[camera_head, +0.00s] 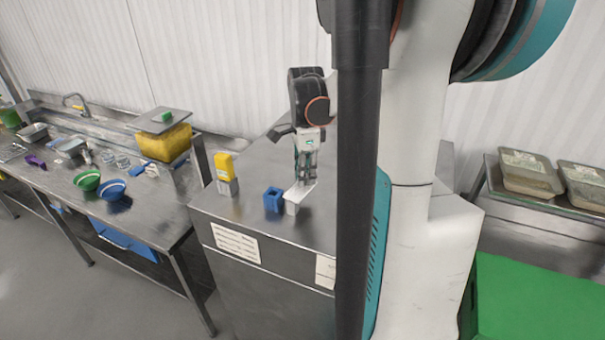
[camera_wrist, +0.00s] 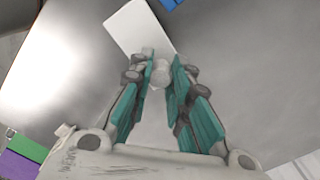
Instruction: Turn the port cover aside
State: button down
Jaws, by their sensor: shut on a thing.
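The port cover (camera_head: 303,191) is a flat white plate on the steel cabinet top, below my gripper (camera_head: 306,175). In the wrist view the white cover (camera_wrist: 136,27) reaches away past my fingertips. My gripper (camera_wrist: 158,72) is shut on a pale round knob (camera_wrist: 161,78) that appears to belong to the cover. The fingers hide part of the knob and of the plate. Whether a port lies open under the plate cannot be seen.
A blue block with a hollow (camera_head: 273,200) stands just left of the cover. A yellow-topped block (camera_head: 225,172) stands further left. A small white block (camera_head: 291,208) is at the cover's near end. The steel cabinet top (camera_head: 255,165) is clear behind.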

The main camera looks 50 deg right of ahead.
dwell(0.3)
jog(key=c, duration=1.4)
grip_release()
jog(key=shift+s, duration=0.1)
jog(key=shift+c, duration=0.2)
notch_tip(320, 180, up, 12)
